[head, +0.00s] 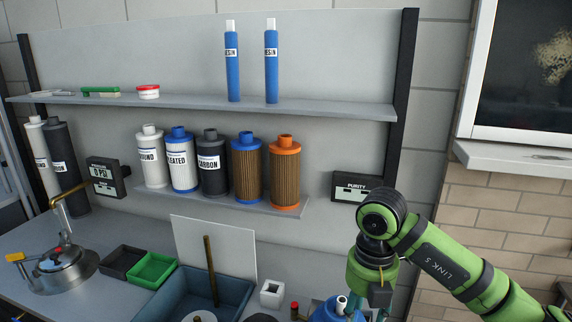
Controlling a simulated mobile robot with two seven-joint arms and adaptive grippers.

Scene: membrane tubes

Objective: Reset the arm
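My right arm (445,262), green and black, comes in from the lower right. Its wrist bends down above the counter's right part. My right gripper (368,305) points down at the bottom edge, and its fingertips are cut off or hidden, so I cannot tell whether it is open or shut. A blue container with a white top (341,304) is just left of the gripper; I cannot tell whether they touch. My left arm and gripper are not in view.
Two blue resin tubes (232,75) stand on the upper shelf (330,106). Several filter cartridges (284,180) stand on the lower shelf. A purity display (352,188) is beside them. On the counter are a faucet housing (65,270), a green tray (152,268) and a blue basin (180,290).

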